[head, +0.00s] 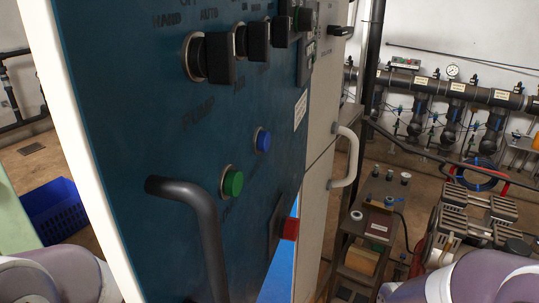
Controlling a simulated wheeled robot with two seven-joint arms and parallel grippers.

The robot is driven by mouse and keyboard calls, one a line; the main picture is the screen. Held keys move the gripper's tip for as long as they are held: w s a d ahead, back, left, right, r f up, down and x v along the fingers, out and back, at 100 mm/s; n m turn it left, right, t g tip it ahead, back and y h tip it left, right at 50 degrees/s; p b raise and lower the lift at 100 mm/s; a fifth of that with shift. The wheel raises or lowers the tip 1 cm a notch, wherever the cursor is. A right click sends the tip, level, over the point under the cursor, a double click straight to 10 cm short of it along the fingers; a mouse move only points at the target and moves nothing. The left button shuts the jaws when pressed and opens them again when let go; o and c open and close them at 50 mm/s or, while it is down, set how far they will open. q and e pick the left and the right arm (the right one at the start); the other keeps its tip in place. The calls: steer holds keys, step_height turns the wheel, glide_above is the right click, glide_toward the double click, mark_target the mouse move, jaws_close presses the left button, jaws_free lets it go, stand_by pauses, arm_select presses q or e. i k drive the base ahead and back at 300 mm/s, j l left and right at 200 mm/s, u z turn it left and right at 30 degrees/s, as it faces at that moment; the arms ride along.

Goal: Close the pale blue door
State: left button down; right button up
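A large dark blue panel (130,130) stands very close in front of me, with a pale edge on its left. It carries a black bar handle (200,220) low on its face. I see no plainly pale blue door. A narrow bright blue surface (279,276) shows beyond the panel's lower right edge; I cannot tell if it is part of a door. Just beyond the panel is a cream cabinet front (318,190) with a white handle (346,160). Parts of my arms show at the bottom corners, but neither gripper is in view.
The panel has black selector knobs (210,58), a green button (232,182) and a blue button (263,140). A blue crate (58,212) sits on the floor at left. A cluttered metal stand (375,215) and machinery (470,225) crowd the right. Pipes line the back wall.

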mark_target(150, 146)
steer(key=k+l+u, duration=0.35)
steer(key=k+l, duration=0.2)
steer(key=i+l, duration=0.1)
steer(key=l, duration=0.45)
